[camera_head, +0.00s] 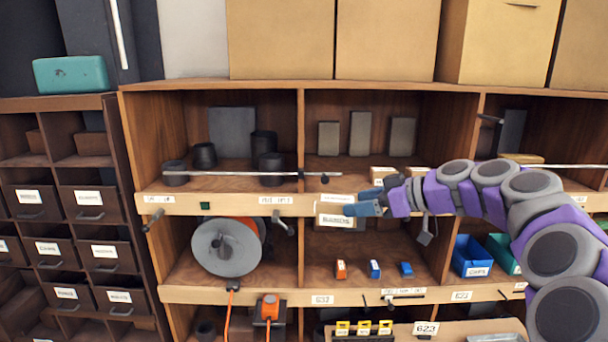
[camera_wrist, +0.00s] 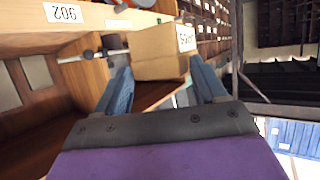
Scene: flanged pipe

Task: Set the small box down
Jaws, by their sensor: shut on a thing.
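The small box (camera_head: 336,220) is brown cardboard with a white label on its front. My gripper (camera_head: 352,209) reaches in from the right and is shut on it. In the head view the box appears at the height of the upper shelf's front edge, above the middle compartment. In the wrist view the box (camera_wrist: 160,57) sits between the two blue fingers of my gripper (camera_wrist: 160,82), its label at upper right. I cannot tell whether the box touches the shelf; its underside is hidden.
The compartment below holds small orange and blue items (camera_head: 374,269) near its front, with bare floor around them. A thin rod (camera_head: 240,174) runs across the upper shelf, which holds dark cups and grey plates.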

